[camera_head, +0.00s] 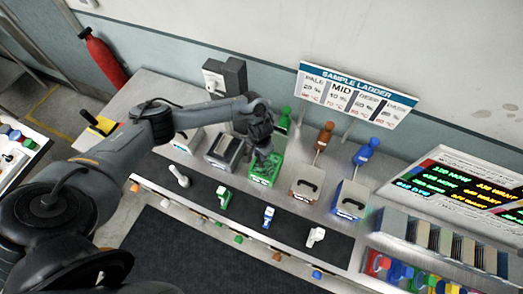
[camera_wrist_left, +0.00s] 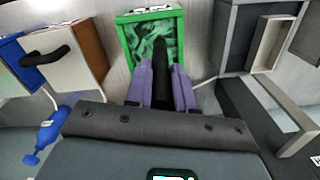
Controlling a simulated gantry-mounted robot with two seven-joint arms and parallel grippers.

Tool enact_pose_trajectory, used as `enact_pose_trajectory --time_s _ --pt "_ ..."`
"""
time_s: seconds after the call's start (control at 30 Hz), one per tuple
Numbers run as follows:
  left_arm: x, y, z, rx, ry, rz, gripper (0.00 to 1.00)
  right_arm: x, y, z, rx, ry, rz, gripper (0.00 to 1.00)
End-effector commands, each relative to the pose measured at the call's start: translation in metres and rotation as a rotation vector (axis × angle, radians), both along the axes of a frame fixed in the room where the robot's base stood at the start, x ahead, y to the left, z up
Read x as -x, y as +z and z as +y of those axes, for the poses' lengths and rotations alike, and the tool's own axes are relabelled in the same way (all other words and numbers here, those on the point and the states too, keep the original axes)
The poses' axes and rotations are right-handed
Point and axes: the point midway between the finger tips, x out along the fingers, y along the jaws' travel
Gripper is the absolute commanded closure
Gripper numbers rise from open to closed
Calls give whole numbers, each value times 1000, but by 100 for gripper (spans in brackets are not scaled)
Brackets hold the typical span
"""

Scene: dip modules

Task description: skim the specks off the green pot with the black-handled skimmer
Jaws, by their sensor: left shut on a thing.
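The green pot (camera_head: 264,180) stands in the row of pots on the steel counter; its dark green, mottled inside shows in the left wrist view, where its rim (camera_wrist_left: 130,17) is at the top. My left gripper (camera_head: 263,152) is right over this pot. In the left wrist view its purple fingers (camera_wrist_left: 162,76) are shut on a black handle (camera_wrist_left: 160,50), which points into the green pot's opening. The handle looks like the skimmer's; its working end is hidden, so I cannot tell how deep it sits.
A grey pot (camera_head: 223,150) stands left of the green one; brown (camera_head: 306,184) and blue (camera_head: 350,200) pots with black handles stand right. Green, brown and blue bulb-topped tools stand behind. Small tools lie on the black strip (camera_head: 245,208) in front. A sample ladder sign (camera_head: 357,95) stands behind.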

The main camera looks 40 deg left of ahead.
Motion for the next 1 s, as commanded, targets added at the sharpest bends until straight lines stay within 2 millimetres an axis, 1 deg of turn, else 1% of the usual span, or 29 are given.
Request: enact_pose_trajectory --time_s 0.5,0.67,1.0 --pt "0 0 -2 0 0 0 100 0 0 0 0 1 1 57" --pt "-2 0 -8 0 0 -1 100 0 0 1 -3 -2 0 57" --pt "-9 1 -26 1 -1 0 100 0 0 2 -8 -5 1 57"
